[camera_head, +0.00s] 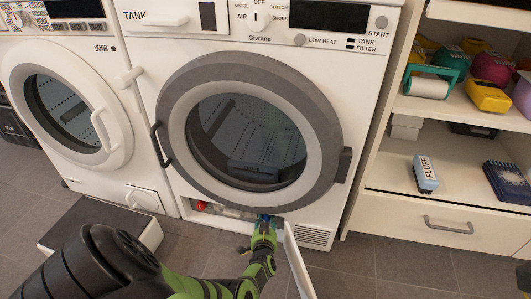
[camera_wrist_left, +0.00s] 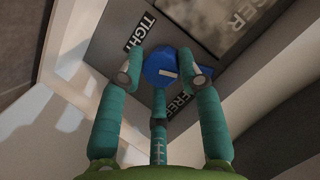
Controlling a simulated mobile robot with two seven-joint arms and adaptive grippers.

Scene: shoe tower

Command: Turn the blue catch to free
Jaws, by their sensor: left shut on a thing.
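The blue catch (camera_wrist_left: 165,67) is a round knob with a short white mark, set on a dark panel. The word TIGHT (camera_wrist_left: 140,32) is at its upper left and FREE (camera_wrist_left: 180,97) at its lower right. My left gripper (camera_wrist_left: 168,72) has its teal fingers around the catch and is shut on it. In the head view my left gripper (camera_head: 264,224) reaches into the low opening under the dryer's round door, where a little blue shows and the rest of the catch is hidden. My right gripper is out of view.
A white flap (camera_head: 298,262) stands open just right of my left gripper. A red knob (camera_head: 201,205) is in the same opening. The dryer door (camera_head: 250,130) is closed above. A shelf unit (camera_head: 420,205) stands at the right, a grey-topped step (camera_head: 85,228) at the left.

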